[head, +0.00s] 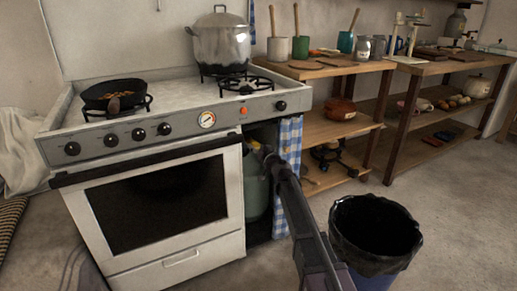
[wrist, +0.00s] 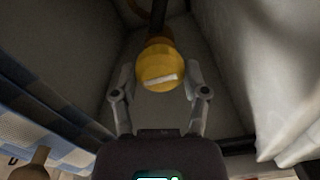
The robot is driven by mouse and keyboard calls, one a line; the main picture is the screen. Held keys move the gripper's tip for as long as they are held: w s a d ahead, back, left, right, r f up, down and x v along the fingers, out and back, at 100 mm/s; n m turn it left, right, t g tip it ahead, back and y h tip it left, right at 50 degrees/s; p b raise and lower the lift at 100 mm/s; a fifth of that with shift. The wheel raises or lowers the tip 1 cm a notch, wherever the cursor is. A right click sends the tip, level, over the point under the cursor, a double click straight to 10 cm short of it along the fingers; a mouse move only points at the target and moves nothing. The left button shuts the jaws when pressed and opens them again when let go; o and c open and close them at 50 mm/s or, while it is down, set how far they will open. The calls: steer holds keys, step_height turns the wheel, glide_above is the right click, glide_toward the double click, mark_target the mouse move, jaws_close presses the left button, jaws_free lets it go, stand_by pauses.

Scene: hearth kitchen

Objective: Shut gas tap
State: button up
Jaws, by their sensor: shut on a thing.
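The gas tap (wrist: 157,64) is a round yellow knob with a pale bar across its face, in the middle of the wrist view. My gripper (wrist: 159,82) has one finger on each side of it and is shut on it. The bar lies nearly level, tilted slightly. In the head view, my gripper (head: 264,152) reaches into the dark opening right of the oven. A green gas bottle (head: 256,188) stands in there, partly hidden by my arm and the oven. Only a small yellow patch shows at my gripper there.
The white oven (head: 160,205) bounds the opening on the left. A black-lined bin (head: 374,235) stands on the floor at right. A pan (head: 114,94) and a pot (head: 219,42) sit on the stove.

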steer(key=shift+w+d+m, duration=0.1)
steer(key=shift+w+m, duration=0.1)
steer(key=shift+m, duration=0.1)
steer(key=m, duration=0.4)
steer(key=shift+w, duration=0.1)
steer(key=m, duration=0.4)
steer(key=shift+m, duration=0.3)
steer(key=m, duration=0.4)
steer(key=shift+f+m, duration=0.1)
steer(key=shift+m, duration=0.2)
steer(key=m, duration=0.4)
steer(key=o, duration=1.1)
steer(key=shift+o, duration=0.2)
